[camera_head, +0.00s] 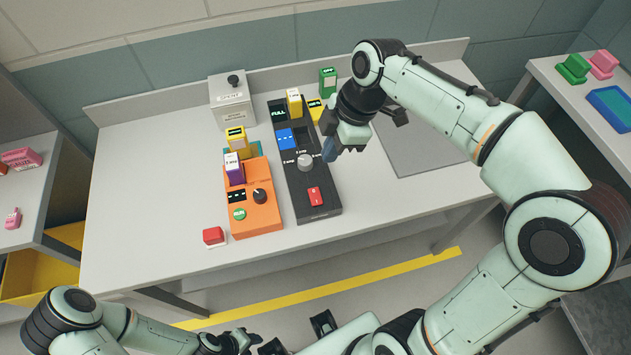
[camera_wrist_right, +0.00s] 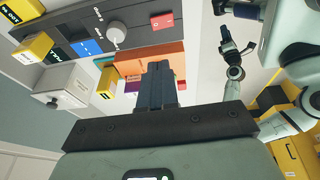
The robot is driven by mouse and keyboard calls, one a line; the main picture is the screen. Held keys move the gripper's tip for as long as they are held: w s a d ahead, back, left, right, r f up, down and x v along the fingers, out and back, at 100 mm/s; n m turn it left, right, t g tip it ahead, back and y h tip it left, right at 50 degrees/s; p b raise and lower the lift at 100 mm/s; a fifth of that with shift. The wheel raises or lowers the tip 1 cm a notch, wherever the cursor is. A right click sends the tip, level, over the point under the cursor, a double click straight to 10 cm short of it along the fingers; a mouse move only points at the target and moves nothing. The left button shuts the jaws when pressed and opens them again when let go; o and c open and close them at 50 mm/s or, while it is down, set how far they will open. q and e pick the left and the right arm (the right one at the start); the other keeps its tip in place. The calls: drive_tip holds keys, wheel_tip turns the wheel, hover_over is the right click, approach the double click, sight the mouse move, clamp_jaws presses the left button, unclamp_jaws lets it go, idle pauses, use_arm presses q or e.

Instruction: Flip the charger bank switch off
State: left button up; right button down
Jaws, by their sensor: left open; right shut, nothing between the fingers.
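The charger bank (camera_head: 306,170) is a long dark grey unit on the bench. It has a grey knob (camera_head: 305,161), a blue block and a red rocker switch (camera_head: 315,196) at its near end. The red switch also shows in the right wrist view (camera_wrist_right: 162,21); which way it is tipped is too small to tell. My right gripper (camera_head: 330,152) is shut and empty beside the bank's right edge, up from the switch in the head view. Its closed fingers show in the right wrist view (camera_wrist_right: 161,84). My left gripper (camera_head: 250,342) is open and empty, low in front of the bench.
An orange charger (camera_head: 256,200) with a black knob and purple and yellow packs stands left of the bank. A red button block (camera_head: 213,236) is near the front edge. A grey box (camera_head: 232,105) and a green pack (camera_head: 328,80) stand behind. The bench's left side is clear.

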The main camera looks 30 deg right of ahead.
drive_tip(key=b, duration=0.1)
approach(312, 191)
drive_tip(key=x, duration=0.5)
drive_tip(key=shift+s+a, duration=0.2)
drive_tip(key=shift+a, duration=0.15)
use_arm(q)
drive_tip(key=shift+s+f, duration=0.35)
drive_tip(key=shift+f, duration=0.3)
use_arm(e)
drive_tip(key=shift+w+f, duration=0.1)
drive_tip(key=shift+f, duration=0.45)
drive_tip(key=shift+w+f+b, duration=0.25)
drive_tip(key=shift+f+b, duration=0.1)
drive_tip(key=shift+f, duration=0.2)
drive_tip(key=shift+s+r, duration=0.1)
use_arm(q)
drive_tip(key=shift+s+f, duration=0.15)
drive_tip(key=shift+f, duration=0.2)
